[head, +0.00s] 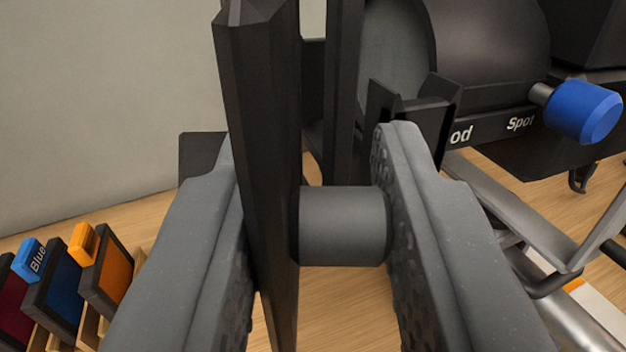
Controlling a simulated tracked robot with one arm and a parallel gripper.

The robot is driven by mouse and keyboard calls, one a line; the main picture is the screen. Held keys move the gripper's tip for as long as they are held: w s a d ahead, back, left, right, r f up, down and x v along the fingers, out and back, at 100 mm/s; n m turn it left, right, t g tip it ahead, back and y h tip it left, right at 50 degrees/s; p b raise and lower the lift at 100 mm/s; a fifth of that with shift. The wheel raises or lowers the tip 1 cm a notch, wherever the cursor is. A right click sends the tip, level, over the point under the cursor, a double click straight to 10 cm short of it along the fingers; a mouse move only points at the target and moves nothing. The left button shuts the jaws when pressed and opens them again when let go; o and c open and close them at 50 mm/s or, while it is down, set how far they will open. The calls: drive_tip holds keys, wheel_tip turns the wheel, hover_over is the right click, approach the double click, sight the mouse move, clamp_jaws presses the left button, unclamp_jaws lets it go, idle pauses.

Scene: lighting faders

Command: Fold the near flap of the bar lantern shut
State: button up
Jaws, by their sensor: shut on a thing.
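The bar lantern (490,45) is a black housing at the upper right, with its round front facing left. Its near flap (258,130) is a dark plate seen almost edge-on, standing upright in front of the lens side. A dark grey cylindrical knob (345,228) sticks out from the flap towards the right. My gripper (308,170) is shut on the flap and its knob, with the left finger against the plate and the right finger against the knob's end. The fingers hide part of the flap's lower end and the lantern's front.
A blue knob (585,110) sticks out of the lantern's side by the "Spot" lettering. Below it are grey metal bars (515,215). Framed colour filters, one tagged Blue (58,288) and one orange (110,275), stand in a wooden rack at lower left. A plain wall (100,90) is behind.

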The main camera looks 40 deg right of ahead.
drive_tip(key=shift+s+d+f+n+t+y+b, duration=0.15)
drive_tip(key=shift+d+n+t+y+b, duration=0.3)
drive_tip(key=shift+b, duration=1)
drive_tip(key=shift+s+d+f+n+t+y+b, duration=0.15)
drive_tip(key=shift+n+t+y+b, duration=0.25)
drive_tip(key=shift+y+b, duration=0.75)
drive_tip(key=shift+d+f+n+t+y+b, duration=0.25)
drive_tip(key=shift+n+t+b, duration=0.2)
drive_tip(key=shift+b, duration=1.3)
drive_tip(key=y+b, duration=0.1)
drive_tip(key=n+b, duration=0.1)
drive_tip(key=b, duration=0.1)
drive_tip(key=shift+d+r+t+y, duration=0.2)
drive_tip(key=shift+t+y, duration=0.1)
drive_tip(key=shift+y, duration=0.05)
drive_tip(key=shift+b, duration=0.4)
drive_tip(key=shift+r+n+y, duration=0.15)
drive_tip(key=shift+n+y, duration=0.15)
drive_tip(key=o, duration=0.6)
drive_tip(key=shift+o, duration=1.3)
drive_tip(key=shift+d+r, duration=0.1)
drive_tip(key=shift+d, duration=0.05)
drive_tip(key=shift+a, duration=0.2)
drive_tip(key=shift+a, duration=0.1)
